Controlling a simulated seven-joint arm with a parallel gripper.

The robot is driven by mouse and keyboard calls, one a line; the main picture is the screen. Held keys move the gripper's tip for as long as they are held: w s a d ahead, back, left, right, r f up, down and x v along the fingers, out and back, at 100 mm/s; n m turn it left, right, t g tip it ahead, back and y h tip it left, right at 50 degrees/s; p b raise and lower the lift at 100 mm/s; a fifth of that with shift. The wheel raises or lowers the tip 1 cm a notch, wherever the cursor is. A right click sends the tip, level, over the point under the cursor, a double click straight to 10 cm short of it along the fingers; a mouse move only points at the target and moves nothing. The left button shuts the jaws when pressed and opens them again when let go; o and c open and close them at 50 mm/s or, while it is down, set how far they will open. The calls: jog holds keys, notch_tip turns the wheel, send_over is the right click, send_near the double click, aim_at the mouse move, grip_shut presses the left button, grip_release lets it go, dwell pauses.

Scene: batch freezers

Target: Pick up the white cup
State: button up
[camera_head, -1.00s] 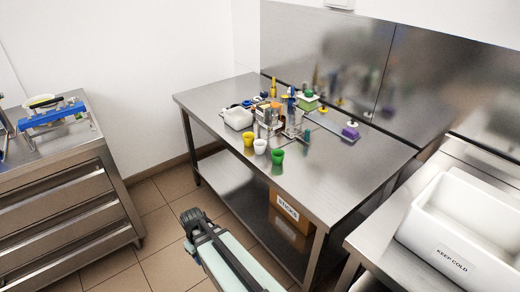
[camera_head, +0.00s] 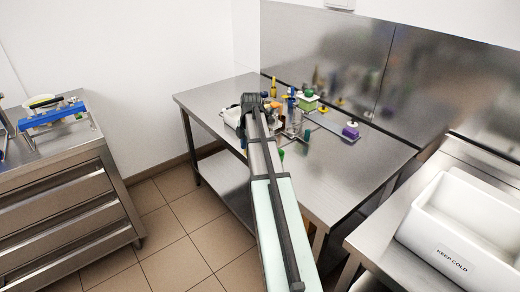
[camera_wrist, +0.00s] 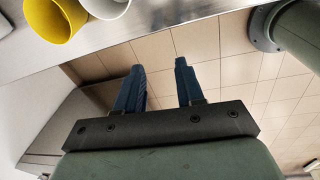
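The white cup (camera_wrist: 105,6) shows at the top left of the wrist view, cut off by the frame's edge, standing at the edge of the steel table (camera_head: 340,160). A yellow cup (camera_wrist: 55,18) is right beside it on the left. My gripper (camera_wrist: 159,64) is open and empty, its two dark blue fingers apart. The fingers appear over the floor, off the table edge, with a gap to the white cup. In the head view my arm hides the white cup and my fingers cannot be made out.
A green cup (camera_head: 281,154) is partly hidden beside my arm. Behind the cups stand metal equipment, a green-topped container (camera_head: 308,100) and a purple item (camera_head: 350,131). A white "KEEP COLD" tub (camera_head: 452,257) is at the right. The table's front right is clear.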

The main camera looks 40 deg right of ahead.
jog(key=s+d+r+n, duration=0.2)
jog(key=d+r+n, duration=0.2)
jog(key=d+r, duration=0.45)
jog(key=f, duration=0.2)
jog(key=w+f, duration=0.1)
jog(key=f, duration=0.5)
jog(key=shift+w+d+f, duration=0.1)
jog(key=shift+w+d, duration=0.15)
jog(key=shift+d, duration=0.15)
jog(key=shift+w+d+f, duration=0.1)
jog(key=shift+w+f, duration=0.15)
jog(key=shift+f, duration=0.65)
jog(key=shift+w+a+f, duration=0.1)
jog(key=shift+w+f, duration=0.15)
jog(key=shift+f, duration=0.6)
jog(key=shift+w+d+f, duration=0.1)
jog(key=shift+w+f, duration=0.15)
jog(key=shift+f, duration=0.65)
jog(key=shift+c, duration=0.3)
grip_shut()
